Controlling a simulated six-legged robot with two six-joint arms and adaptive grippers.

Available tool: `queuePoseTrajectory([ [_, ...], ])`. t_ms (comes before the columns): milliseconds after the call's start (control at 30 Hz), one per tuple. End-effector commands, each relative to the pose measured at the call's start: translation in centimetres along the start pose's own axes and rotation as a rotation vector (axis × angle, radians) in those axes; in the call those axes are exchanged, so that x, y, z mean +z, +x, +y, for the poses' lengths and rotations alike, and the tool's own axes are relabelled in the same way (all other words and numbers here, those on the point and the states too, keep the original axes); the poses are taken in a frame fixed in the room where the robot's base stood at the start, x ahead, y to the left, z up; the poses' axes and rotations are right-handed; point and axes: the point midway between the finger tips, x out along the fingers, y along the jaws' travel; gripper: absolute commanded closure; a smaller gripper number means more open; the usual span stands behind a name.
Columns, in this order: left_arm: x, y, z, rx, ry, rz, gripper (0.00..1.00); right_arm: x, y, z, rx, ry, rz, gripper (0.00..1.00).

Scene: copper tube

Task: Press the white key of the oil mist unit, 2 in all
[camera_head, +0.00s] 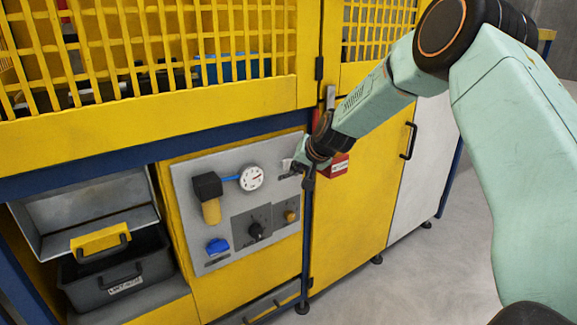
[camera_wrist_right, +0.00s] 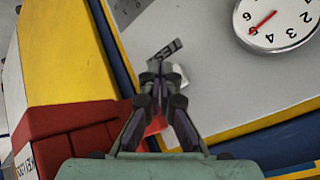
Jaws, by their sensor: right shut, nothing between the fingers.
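The grey panel (camera_head: 228,268) is set in the yellow machine front. A small white part, which looks like the white key (camera_wrist_right: 179,82), shows at the panel's right edge in the right wrist view, partly hidden behind my fingertips. A dark label (camera_wrist_right: 165,50) sits beside it. My right gripper (camera_head: 297,166) is shut and empty, its tips in front of the panel's upper right corner. In the wrist view the closed fingertips (camera_wrist_right: 157,78) overlap the white part's left side. I cannot tell whether they touch it. My left gripper is not in view.
The panel bears a round white gauge (camera_head: 251,178), a filter with a yellow bowl (camera_head: 211,211), a black knob (camera_head: 256,231) and a blue knob (camera_head: 217,246). A red box (camera_head: 340,169) is close to my right wrist. Grey bins (camera_head: 120,275) stand at lower left.

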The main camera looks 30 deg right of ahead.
Motion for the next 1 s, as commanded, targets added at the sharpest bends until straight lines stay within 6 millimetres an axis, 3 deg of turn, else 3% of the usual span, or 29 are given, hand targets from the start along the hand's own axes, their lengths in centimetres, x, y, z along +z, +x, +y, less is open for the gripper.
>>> queuePoseTrajectory([
  [1000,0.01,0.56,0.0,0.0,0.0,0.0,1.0,-0.5,0.71,-0.49,0.0,0.0,0.0,1.0],
])
